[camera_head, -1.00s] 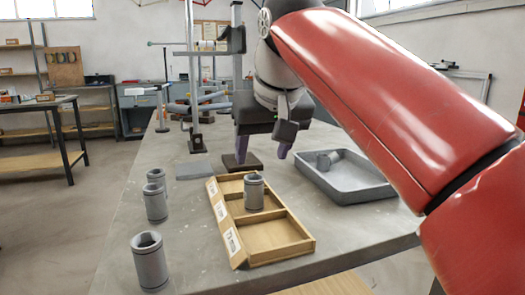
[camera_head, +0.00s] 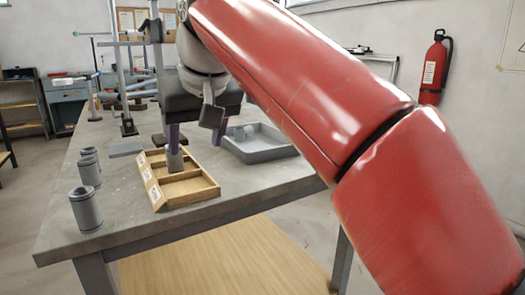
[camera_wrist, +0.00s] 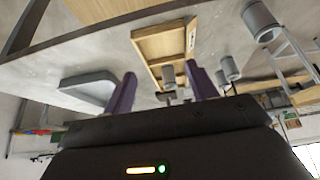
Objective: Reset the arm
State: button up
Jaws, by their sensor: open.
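My gripper (camera_head: 196,138) hangs on my red arm over the far part of the grey table (camera_head: 124,212). Its two purple fingers stand apart, with nothing held between them; they also show in the wrist view (camera_wrist: 158,92). In the head view the fingers overlap the wooden compartment tray (camera_head: 190,190). A grey metal cylinder (camera_head: 175,160) shows in that tray, partly hidden by a finger. The wrist view shows the tray (camera_wrist: 160,45) beyond the fingertips.
Several grey cylinders, one of them nearest (camera_head: 85,209), stand along the table's left side. A grey bin (camera_head: 262,152) holding a cylinder sits right of the wooden tray. A metal stand (camera_head: 128,125) rises at the back. A fire extinguisher (camera_head: 433,70) hangs on the right wall.

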jog(key=s+d+f+m+h, duration=0.1)
jog(key=s+d+f+m, duration=0.1)
jog(key=s+d+f, duration=0.3)
jog(key=s+d+f+m+h, duration=0.1)
jog(key=s+d+f, duration=0.4)
jog(key=d+f, duration=0.7)
jog(key=s+d+f+m+h, duration=0.1)
jog(key=s+d+f+m, duration=0.2)
jog(key=s+d+f, duration=0.3)
jog(key=d+f, duration=0.3)
jog(key=f, duration=0.3)
jog(key=shift+d+f+t, duration=0.15)
jog(key=shift+d+t, duration=0.05)
jog(key=shift+t, duration=0.1)
